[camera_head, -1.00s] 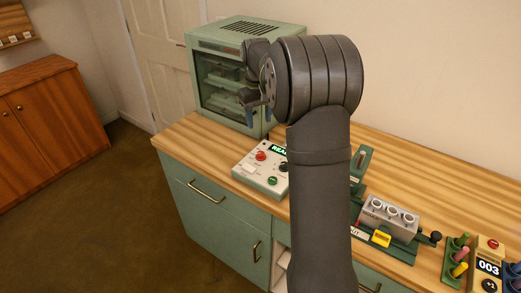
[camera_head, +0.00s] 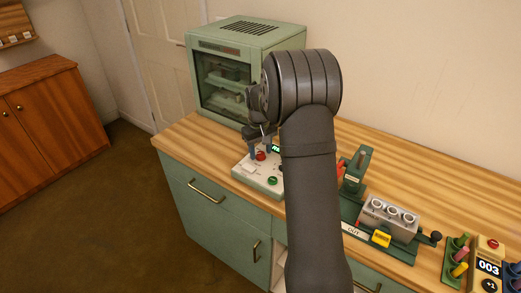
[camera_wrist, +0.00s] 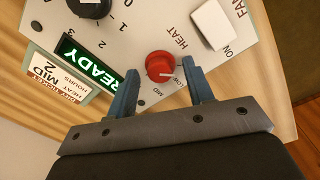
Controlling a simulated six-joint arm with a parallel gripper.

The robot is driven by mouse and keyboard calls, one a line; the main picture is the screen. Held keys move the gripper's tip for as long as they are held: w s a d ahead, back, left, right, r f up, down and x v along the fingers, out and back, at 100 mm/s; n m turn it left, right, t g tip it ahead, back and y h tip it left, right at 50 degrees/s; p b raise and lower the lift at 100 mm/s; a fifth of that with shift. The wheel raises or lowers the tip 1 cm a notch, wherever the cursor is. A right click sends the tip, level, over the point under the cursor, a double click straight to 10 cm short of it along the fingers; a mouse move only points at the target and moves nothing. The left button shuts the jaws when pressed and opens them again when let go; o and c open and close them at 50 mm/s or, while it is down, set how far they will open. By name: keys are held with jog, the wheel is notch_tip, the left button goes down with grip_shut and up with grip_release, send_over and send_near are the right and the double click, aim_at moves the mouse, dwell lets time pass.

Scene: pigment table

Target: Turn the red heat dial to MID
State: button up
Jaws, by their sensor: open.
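The red heat dial (camera_wrist: 160,66) sits on the pale control panel (camera_wrist: 210,65) beside the word HEAT. Its white pointer mark appears to face the small LOW label. Other dial labels are partly hidden by my fingers. My gripper (camera_wrist: 161,80) is open, with one blue finger on each side of the dial; I cannot tell whether they touch it. In the head view the red dial (camera_head: 260,156) shows just beside my gripper (camera_head: 261,147), which is over the panel (camera_head: 250,172).
The panel carries a lit READY display (camera_wrist: 92,63), a black timer knob (camera_wrist: 92,6) and a white FAN switch (camera_wrist: 212,24). A card (camera_wrist: 56,78) reads MID and 2. A green cabinet oven (camera_head: 235,70) stands behind. A grey cup block (camera_head: 390,215) stands right.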

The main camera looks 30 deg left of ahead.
jog(key=shift+c, duration=0.5)
jog(key=c, duration=0.9)
jog(key=shift+m, duration=0.3)
jog(key=m, duration=0.3)
jog(key=shift+m, duration=0.3)
jog(key=m, duration=0.4)
jog(key=shift+m, duration=0.3)
jog(key=m, duration=0.8)
jog(key=shift+w+m+g, duration=0.1)
jog(key=shift+m+g, duration=0.2)
jog(key=shift+m, duration=0.1)
